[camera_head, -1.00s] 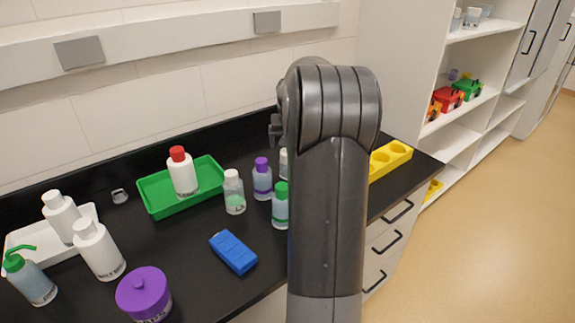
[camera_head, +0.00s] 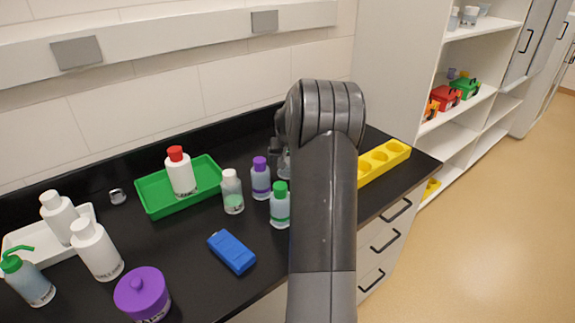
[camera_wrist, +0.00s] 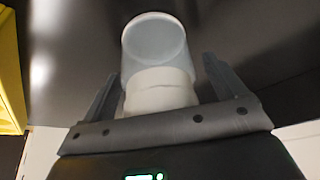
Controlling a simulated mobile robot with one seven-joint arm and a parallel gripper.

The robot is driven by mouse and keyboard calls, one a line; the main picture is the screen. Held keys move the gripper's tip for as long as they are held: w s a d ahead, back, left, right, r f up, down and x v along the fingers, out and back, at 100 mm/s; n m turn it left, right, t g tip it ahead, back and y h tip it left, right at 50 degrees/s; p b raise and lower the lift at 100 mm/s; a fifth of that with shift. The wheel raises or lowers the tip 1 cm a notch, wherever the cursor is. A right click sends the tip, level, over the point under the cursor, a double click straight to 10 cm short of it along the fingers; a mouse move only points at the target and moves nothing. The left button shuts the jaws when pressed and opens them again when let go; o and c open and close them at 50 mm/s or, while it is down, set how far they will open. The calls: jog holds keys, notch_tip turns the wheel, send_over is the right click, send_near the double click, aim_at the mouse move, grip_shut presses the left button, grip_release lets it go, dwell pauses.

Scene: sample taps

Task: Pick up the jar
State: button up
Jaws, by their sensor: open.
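In the wrist view, a translucent jar (camera_wrist: 156,45) with a white lid (camera_wrist: 160,98) stands on the black surface. My gripper (camera_wrist: 158,70) is open, with one finger on each side of the lid; a gap shows at the right, and contact at the left cannot be told. In the head view my gripper (camera_head: 279,148) is mostly behind my arm, above a pale container (camera_head: 283,165) that is partly hidden and appears to be this jar. A separate purple lidded jar (camera_head: 142,292) stands at the front left.
Purple-capped (camera_head: 260,180), green-capped (camera_head: 280,207) and white-capped (camera_head: 232,192) bottles stand close left of my arm. A green tray (camera_head: 152,197) holds a red-capped bottle. A yellow rack (camera_head: 384,160) is to the right. A blue box (camera_head: 231,252) lies in front.

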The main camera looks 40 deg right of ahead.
jog(key=shift+c, duration=0.3)
jog(key=shift+r, duration=0.1)
jog(key=c, duration=1)
jog(key=shift+r, duration=0.1)
